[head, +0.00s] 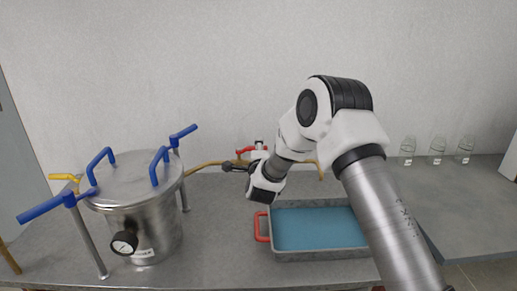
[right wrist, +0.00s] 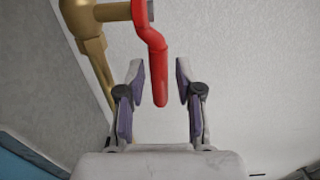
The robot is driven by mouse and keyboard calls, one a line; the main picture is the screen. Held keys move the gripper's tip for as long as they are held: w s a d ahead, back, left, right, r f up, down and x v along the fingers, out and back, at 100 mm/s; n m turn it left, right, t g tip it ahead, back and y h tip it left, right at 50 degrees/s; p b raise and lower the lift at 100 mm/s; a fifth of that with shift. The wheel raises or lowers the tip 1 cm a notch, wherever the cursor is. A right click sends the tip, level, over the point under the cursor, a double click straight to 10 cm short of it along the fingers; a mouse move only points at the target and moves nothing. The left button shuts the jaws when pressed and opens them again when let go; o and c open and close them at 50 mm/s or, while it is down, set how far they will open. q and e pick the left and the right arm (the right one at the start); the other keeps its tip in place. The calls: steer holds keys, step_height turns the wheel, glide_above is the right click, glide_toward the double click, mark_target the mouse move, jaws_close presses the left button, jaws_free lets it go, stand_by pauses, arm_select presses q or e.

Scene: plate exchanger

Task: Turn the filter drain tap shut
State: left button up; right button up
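The drain tap has a red lever (right wrist: 157,65) on a brass body (right wrist: 88,25). In the right wrist view the lever bends and its free end reaches down between the two fingers. My right gripper (right wrist: 159,72) is open around the lever end, with a gap visible on both sides. In the head view the red lever (head: 245,149) shows just above my right wrist, in front of the wall; my arm hides part of the tap. The steel filter vessel (head: 145,215) stands at the left. My left gripper is not in view.
A brass pipe (head: 205,163) runs from the vessel toward the tap. A grey tray with a blue inside (head: 310,228) and a red handle (head: 262,227) lies below my right arm. Several glass jars (head: 437,150) stand at the back right. Blue clamp handles (head: 45,208) stick out at the left.

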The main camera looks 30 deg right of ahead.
jaws_close()
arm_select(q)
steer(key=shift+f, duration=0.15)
